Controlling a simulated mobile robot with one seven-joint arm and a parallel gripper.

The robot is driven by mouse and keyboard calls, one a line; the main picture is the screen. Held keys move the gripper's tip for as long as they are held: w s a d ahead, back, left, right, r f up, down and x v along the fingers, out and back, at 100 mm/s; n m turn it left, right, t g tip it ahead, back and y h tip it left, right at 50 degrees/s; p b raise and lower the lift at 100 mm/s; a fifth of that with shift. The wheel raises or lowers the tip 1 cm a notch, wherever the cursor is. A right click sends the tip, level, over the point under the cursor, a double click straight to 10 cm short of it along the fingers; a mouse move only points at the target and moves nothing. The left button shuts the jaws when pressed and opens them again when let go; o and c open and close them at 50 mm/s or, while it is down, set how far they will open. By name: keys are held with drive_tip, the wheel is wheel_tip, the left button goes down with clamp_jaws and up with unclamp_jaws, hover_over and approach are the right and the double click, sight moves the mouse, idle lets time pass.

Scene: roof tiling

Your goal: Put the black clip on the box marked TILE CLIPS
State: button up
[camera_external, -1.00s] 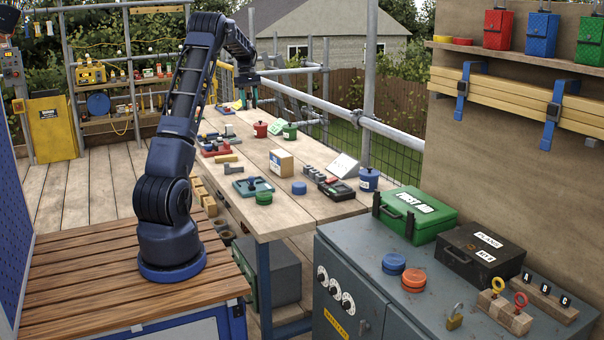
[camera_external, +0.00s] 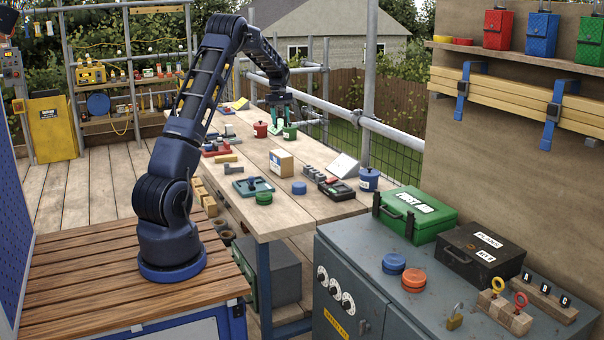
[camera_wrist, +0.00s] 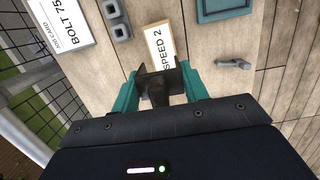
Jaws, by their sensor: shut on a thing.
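My gripper (camera_external: 281,118) hangs above the far part of the workbench. In the wrist view its teal fingers (camera_wrist: 160,88) are shut on a black piece, the black clip (camera_wrist: 158,84), seen between the tips. A cardboard box (camera_external: 281,162) stands mid-bench, nearer the external camera than my gripper. In the wrist view the box's pale top (camera_wrist: 159,46) reads SPEED 2 and lies just beyond the clip. I cannot read TILE CLIPS on any box. The clip is too small to make out in the external view.
Near my gripper stand a red can (camera_external: 260,129) and a green can (camera_external: 290,131). A sloped white card (camera_external: 344,167) and grey blocks (camera_external: 313,174) are right of the box. A teal tray (camera_external: 252,187) is in front of it. Scaffold rails (camera_external: 330,111) run along the right.

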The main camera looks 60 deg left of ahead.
wheel_tip(320, 180, down, 12)
drive_tip(key=shift+r, duration=0.25)
idle(0.3)
drive_tip(key=shift+f, duration=0.1)
drive_tip(key=o, duration=1)
wheel_tip(320, 180, up, 12)
drive_tip(key=a, duration=0.1)
drive_tip(key=shift+a, duration=0.4)
